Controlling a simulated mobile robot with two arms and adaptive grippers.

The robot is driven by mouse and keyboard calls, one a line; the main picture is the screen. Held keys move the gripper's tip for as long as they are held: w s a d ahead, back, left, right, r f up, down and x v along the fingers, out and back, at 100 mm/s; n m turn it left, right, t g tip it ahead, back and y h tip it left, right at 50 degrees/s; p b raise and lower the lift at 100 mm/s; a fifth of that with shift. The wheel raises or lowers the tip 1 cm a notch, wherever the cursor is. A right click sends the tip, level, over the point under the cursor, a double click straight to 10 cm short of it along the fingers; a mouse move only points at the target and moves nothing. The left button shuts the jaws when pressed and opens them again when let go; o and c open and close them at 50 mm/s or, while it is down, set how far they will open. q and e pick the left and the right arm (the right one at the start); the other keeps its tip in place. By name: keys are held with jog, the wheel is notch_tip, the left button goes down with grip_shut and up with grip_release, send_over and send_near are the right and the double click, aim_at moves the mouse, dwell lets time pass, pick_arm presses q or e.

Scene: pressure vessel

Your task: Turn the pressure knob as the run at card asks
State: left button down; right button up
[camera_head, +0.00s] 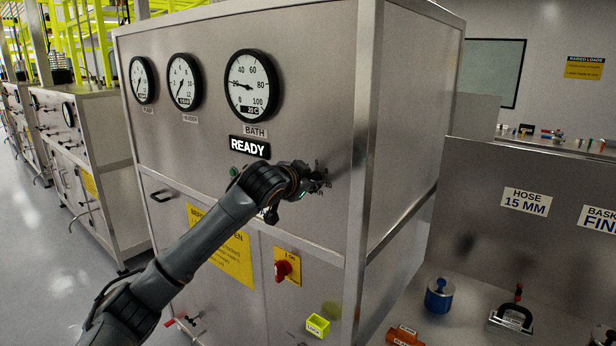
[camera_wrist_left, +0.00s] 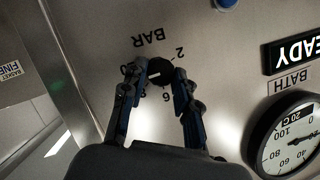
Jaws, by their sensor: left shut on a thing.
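The pressure knob (camera_wrist_left: 160,73) is black and sits on the steel panel, with BAR and numbers such as 2, 6 and 8 printed around it in the left wrist view. My left gripper (camera_wrist_left: 161,86) is shut on the knob, one finger on each side. In the head view the left gripper (camera_head: 318,178) is at the panel front, right of the READY display (camera_head: 249,147), and mostly hides the knob. The knob's exact setting is hard to read. I cannot make out a run at card. My right gripper is not in view.
Three round gauges, including the BATH gauge (camera_head: 251,84), are above on the cabinet. A red switch (camera_head: 284,268) and a yellow sign (camera_head: 230,250) are below my arm. A blue pot (camera_head: 439,295) and other parts lie on the bench at right.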

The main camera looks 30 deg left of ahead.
pick_arm(q)
jog(key=shift+d+f+m+t+y, duration=0.15)
jog(key=shift+m+t+y, duration=0.4)
jog(key=shift+m, duration=0.85)
jog(key=shift+y, duration=0.25)
jog(key=c, duration=1)
grip_release()
jog(key=shift+s, duration=0.1)
jog(key=v, duration=1.1)
jog(key=shift+s, duration=0.3)
jog(key=shift+d, duration=0.1)
